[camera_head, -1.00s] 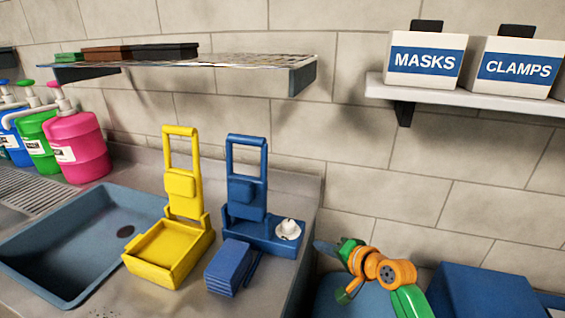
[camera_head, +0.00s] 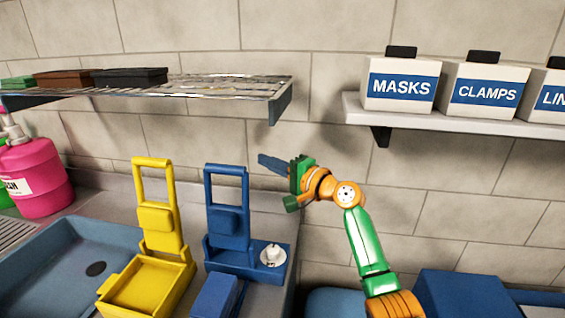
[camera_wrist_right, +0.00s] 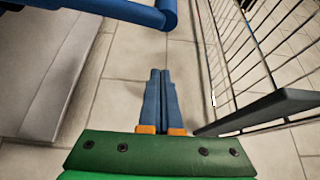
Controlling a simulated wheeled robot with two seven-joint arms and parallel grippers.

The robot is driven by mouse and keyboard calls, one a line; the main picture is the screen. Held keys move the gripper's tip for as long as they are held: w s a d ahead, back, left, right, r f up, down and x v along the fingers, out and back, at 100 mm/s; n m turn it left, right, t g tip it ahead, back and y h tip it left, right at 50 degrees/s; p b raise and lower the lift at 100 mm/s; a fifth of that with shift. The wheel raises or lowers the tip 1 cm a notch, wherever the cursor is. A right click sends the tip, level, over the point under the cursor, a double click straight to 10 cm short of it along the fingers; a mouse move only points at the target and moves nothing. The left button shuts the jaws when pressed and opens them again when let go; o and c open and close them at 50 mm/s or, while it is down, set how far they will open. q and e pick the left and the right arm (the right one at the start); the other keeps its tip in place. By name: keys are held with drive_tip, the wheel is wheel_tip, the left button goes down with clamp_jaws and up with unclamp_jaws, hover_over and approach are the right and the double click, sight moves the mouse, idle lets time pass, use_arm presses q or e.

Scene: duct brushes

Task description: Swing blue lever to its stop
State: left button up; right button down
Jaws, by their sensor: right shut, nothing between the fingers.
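The blue lever (camera_head: 227,195) is an upright looped frame on a blue base (camera_head: 229,257), beside a white knob (camera_head: 273,254). It tilts slightly back towards the wall. My right gripper (camera_head: 264,161) is up and to the right of the lever's top bar, apart from it in the picture, with its fingers pointing left. In the right wrist view the gripper's blue fingers (camera_wrist_right: 160,76) are shut together and empty, and a blue bar, likely the lever's top (camera_wrist_right: 115,8), shows at the upper left. My left gripper is not in view.
A wire shelf (camera_head: 230,88) hangs just above the right gripper; it fills the right of the wrist view (camera_wrist_right: 262,105). A yellow unit (camera_head: 160,215) with its own upright frame stands left of the lever, next to the sink (camera_head: 60,275). A shelf with labelled boxes (camera_head: 401,80) is at right.

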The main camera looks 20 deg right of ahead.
use_arm(q)
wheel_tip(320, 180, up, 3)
drive_tip(key=p, duration=0.3)
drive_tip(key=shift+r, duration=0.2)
use_arm(e)
drive_tip(key=s+a, duration=0.2)
drive_tip(key=a, duration=0.1)
drive_tip(key=shift+s, duration=0.15)
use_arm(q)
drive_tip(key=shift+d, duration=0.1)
use_arm(e)
drive_tip(key=shift+f, duration=0.1)
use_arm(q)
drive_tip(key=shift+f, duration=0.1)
use_arm(e)
drive_tip(key=shift+a, duration=0.1)
